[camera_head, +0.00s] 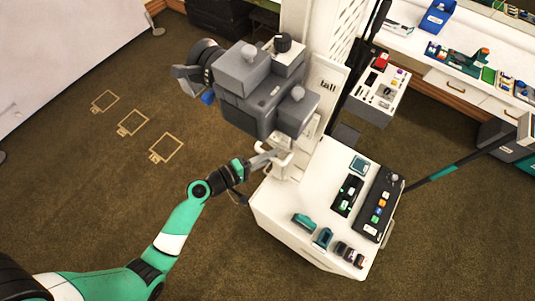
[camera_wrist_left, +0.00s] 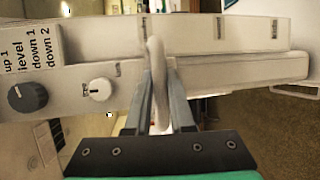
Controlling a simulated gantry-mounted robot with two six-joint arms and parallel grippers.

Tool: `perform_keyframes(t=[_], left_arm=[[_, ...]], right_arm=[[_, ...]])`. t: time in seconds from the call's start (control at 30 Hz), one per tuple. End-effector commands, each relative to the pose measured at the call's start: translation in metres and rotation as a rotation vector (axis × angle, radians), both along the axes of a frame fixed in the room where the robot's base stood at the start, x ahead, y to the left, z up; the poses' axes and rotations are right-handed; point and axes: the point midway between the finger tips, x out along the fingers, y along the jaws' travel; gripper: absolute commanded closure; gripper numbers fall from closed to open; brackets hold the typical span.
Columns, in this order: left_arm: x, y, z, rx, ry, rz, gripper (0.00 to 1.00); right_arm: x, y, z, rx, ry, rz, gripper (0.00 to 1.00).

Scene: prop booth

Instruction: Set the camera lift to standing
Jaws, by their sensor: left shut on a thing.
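The camera lift is a white column (camera_head: 325,75) with the word "tall" near its top. A bulky grey camera (camera_head: 265,95) is mounted on it. My left gripper (camera_head: 272,157) is at the column below the camera. In the left wrist view, the left gripper (camera_wrist_left: 160,95) is shut on a pale upright handle (camera_wrist_left: 156,60) in front of a white plate (camera_wrist_left: 235,30). Several small labels run along that plate, too blurred to read. My right gripper is not in view.
A dark dial (camera_wrist_left: 27,96) beside "up 1, level, down 1, down 2" and a small white knob (camera_wrist_left: 98,89) sit beside the handle. A white cart (camera_head: 285,215) carries a control panel (camera_head: 379,204) and small items. Carpet (camera_head: 100,165) at left is largely clear.

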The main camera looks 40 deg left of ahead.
Motion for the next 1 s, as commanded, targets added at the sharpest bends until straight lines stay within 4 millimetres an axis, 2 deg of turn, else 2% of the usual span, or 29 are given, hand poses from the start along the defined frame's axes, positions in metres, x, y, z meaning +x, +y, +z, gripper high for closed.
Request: perform_keyframes(t=[0.03, 0.37, 0.4, 0.53, 0.57, 1.0], left_arm=[[0.0003, 0.0005, 0.0078, 0.000, 0.000, 0.002, 1.00], [0.0000, 0.0006, 0.0048, 0.001, 0.003, 0.002, 1.00], [-0.0001, 0.0006, 0.0046, 0.001, 0.003, 0.002, 0.75], [-0.0001, 0.0005, 0.0045, 0.001, 0.003, 0.001, 0.52], [-0.0003, 0.0004, 0.0045, 0.001, 0.004, 0.001, 0.49], [-0.0017, 0.0009, 0.0047, 0.000, 0.004, 0.001, 0.49]], right_arm=[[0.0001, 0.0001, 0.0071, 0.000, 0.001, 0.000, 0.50], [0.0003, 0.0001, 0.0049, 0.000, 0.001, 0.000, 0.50], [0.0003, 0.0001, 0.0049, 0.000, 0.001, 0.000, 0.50], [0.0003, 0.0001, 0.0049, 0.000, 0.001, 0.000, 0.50], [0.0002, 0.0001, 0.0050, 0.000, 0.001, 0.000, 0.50], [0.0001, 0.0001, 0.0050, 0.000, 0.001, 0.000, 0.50]])
